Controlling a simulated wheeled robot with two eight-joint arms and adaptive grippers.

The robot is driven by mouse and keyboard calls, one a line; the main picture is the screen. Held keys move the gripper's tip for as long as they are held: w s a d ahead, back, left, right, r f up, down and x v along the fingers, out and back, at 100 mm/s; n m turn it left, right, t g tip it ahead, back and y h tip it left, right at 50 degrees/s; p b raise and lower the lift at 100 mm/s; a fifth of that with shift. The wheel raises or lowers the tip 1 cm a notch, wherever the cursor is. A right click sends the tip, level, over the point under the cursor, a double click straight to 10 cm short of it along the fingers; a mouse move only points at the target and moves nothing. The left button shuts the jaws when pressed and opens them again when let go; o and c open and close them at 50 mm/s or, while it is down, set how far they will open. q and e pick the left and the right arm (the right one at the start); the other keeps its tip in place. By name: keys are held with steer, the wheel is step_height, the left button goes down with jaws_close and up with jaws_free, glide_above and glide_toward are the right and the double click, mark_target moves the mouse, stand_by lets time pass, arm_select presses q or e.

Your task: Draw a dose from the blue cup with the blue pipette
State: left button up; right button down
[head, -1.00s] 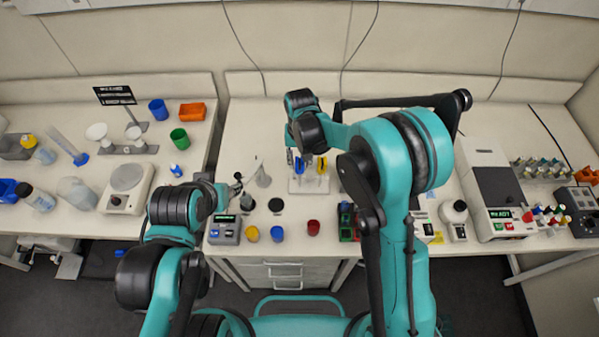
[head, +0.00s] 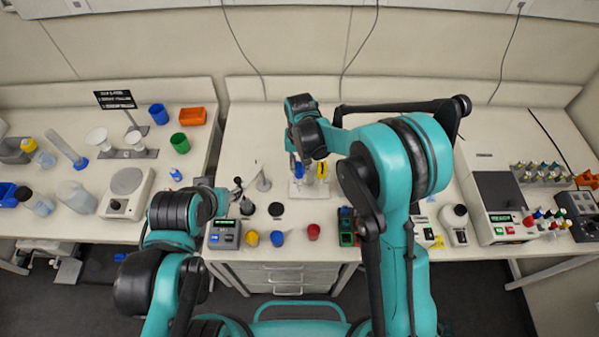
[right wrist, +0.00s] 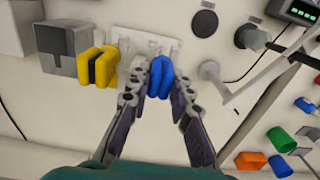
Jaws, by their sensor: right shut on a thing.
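The blue pipette (head: 297,166) is at the white pipette stand (head: 308,190) on the middle bench. In the right wrist view the blue pipette (right wrist: 160,78) is between the two fingers of my right gripper (right wrist: 159,82), which is shut on it. The pipette's lower part is hidden, so I cannot tell whether it is clear of the stand. The blue cup (head: 277,238) stands upright near the bench's front edge, apart from the gripper. My left gripper (head: 240,190) is small and dark above the bench's left side; its jaws are unclear.
A yellow pipette (head: 321,171) hangs close beside the blue one. A yellow cup (head: 251,238) and a red cup (head: 313,232) flank the blue cup. A device with a lit display (head: 224,235) stands at the left. My right arm hides part of the bench.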

steer(key=shift+r, duration=0.45)
steer(key=shift+s, duration=0.1)
stand_by(0.4)
steer(key=shift+s+b, duration=0.3)
steer(key=shift+s, duration=2.4)
steer(key=shift+r, duration=0.1)
steer(key=shift+r+p, duration=0.8)
steer(key=shift+r, duration=0.6)
steer(key=c, duration=2)
jaws_free()
jaws_close()
steer(key=shift+s, duration=0.1)
